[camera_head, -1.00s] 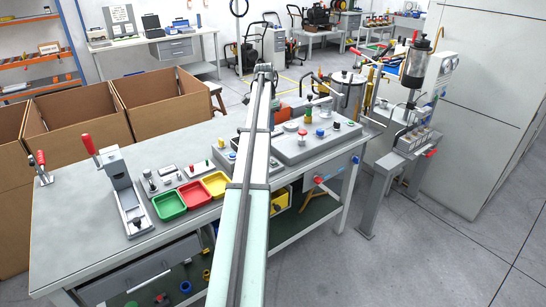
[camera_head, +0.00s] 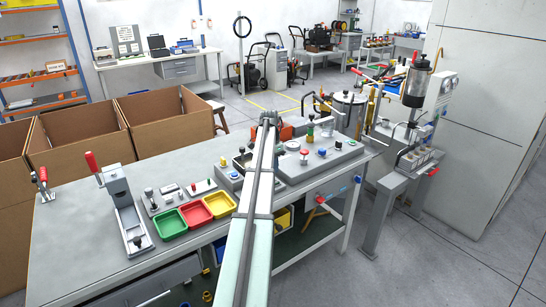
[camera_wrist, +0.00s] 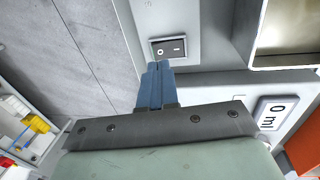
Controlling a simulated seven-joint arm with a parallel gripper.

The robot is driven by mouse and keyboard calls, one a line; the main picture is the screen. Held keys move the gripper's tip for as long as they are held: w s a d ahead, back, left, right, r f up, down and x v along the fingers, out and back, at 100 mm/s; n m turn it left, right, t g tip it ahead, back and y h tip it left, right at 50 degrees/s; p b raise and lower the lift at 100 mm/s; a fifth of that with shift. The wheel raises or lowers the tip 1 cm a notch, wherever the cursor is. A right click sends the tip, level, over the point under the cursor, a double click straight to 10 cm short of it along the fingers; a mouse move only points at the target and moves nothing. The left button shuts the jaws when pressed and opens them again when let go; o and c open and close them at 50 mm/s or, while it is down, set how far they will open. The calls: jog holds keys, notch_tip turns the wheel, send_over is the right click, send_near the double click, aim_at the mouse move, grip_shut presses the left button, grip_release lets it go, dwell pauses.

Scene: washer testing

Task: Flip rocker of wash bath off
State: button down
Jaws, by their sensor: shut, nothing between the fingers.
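In the wrist view, a dark rocker switch (camera_wrist: 168,47) marked O and – sits in a light grey panel (camera_wrist: 200,17). My gripper (camera_wrist: 157,67) is shut, its two blue fingers together with nothing between them. The fingertips are just below the rocker in the picture, near its O side; I cannot tell whether they touch. In the head view my own arm runs up the middle and hides the gripper and the rocker; I cannot make out the wash bath there.
A metal-edged opening (camera_wrist: 290,30) is right of the rocker. Open floor is at right.

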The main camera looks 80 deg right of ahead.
aim_at(276, 182)
jog(key=shift+s+a+f, duration=0.15)
jog(key=shift+f, duration=0.9)
jog(key=shift+s+a+f, duration=0.1)
jog(key=shift+f, duration=0.95)
jog(key=shift+s+a+f+t+h, duration=0.2)
jog(key=shift+a+f+t+h, duration=0.2)
jog(key=shift+t+h, duration=0.2)
jog(key=shift+w+d, duration=0.1)
jog(key=shift+d, duration=0.1)
jog(key=shift+w+d, duration=0.65)
jog(key=shift+r, duration=0.1)
